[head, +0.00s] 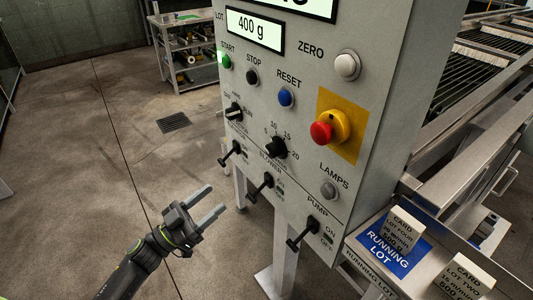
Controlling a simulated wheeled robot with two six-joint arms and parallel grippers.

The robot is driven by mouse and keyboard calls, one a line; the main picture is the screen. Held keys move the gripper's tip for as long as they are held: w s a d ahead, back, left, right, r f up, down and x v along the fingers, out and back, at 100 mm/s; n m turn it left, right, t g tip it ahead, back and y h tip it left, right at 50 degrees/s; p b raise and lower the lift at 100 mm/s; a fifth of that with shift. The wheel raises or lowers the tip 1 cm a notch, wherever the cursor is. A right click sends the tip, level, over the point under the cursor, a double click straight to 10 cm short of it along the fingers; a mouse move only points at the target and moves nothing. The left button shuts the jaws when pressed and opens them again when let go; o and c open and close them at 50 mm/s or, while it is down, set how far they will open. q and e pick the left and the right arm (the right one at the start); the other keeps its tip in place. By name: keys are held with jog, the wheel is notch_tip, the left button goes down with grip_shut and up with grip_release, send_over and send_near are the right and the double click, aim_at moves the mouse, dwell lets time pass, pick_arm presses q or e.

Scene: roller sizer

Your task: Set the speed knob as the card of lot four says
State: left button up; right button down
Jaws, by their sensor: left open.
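The speed knob is probably the black knob (277,148) on the grey control panel (300,100), with the numbers 5, 10, 15 and 20 around it. I cannot read its exact setting. The card of lot four (401,234) stands on the blue "RUNNING LOT" plate (380,254) on a ledge at the lower right. Its lower lines, which mention a minute and grams, are too small to read surely. My left gripper (218,199) is open and empty, below and left of the panel, apart from it. My right gripper is not in view.
A smaller selector (234,113), several lever switches and a red emergency button (322,133) share the panel. A card of lot two (465,279) stands at the lower right. A roller machine (475,65) lies behind.

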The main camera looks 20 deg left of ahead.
aim_at(268, 154)
pick_arm(q)
jog(key=shift+h, duration=0.3)
jog(key=p+x, duration=0.4)
jog(key=x, duration=1.2)
jog(key=shift+s+d+r, duration=0.1)
jog(key=shift+d+r, duration=0.1)
jog(key=shift+r, duration=0.05)
jog(key=shift+w+d+r+p, duration=0.15)
jog(key=shift+w+d+p, duration=0.2)
jog(key=shift+w, duration=0.1)
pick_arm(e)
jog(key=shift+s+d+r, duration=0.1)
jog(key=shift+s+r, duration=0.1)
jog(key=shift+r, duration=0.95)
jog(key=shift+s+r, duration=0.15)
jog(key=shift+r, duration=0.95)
pick_arm(q)
jog(key=c, duration=1)
jog(key=shift+o, duration=0.2)
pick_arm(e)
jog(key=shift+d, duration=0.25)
